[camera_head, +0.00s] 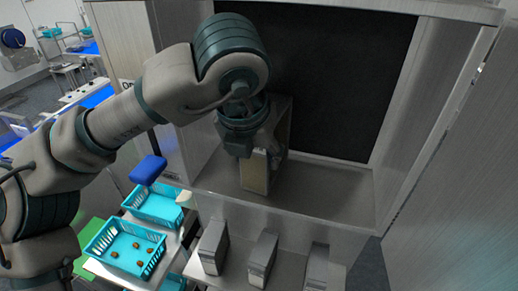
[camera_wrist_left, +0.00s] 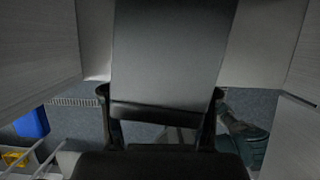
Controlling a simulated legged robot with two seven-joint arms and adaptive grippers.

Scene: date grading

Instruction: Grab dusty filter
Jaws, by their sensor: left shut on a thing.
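The dusty filter (camera_head: 255,173) is a slab with a tan front face in a grey frame. It stands upright at the opening of the metal cabinet (camera_head: 325,192), in front of the dark recess. My left gripper (camera_head: 264,151) reaches in from above and is shut on it. In the left wrist view the filter (camera_wrist_left: 172,50) is a broad grey panel between the two dark fingers of the gripper (camera_wrist_left: 160,97). The arm hides part of the filter's top. My right gripper is in neither view.
Three grey filter-like blocks stand on a lower shelf: left (camera_head: 213,247), middle (camera_head: 262,258) and right (camera_head: 317,267). Turquoise baskets (camera_head: 96,246), one holding several dates, are at lower left. Cabinet side walls (camera_head: 437,110) bound the opening.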

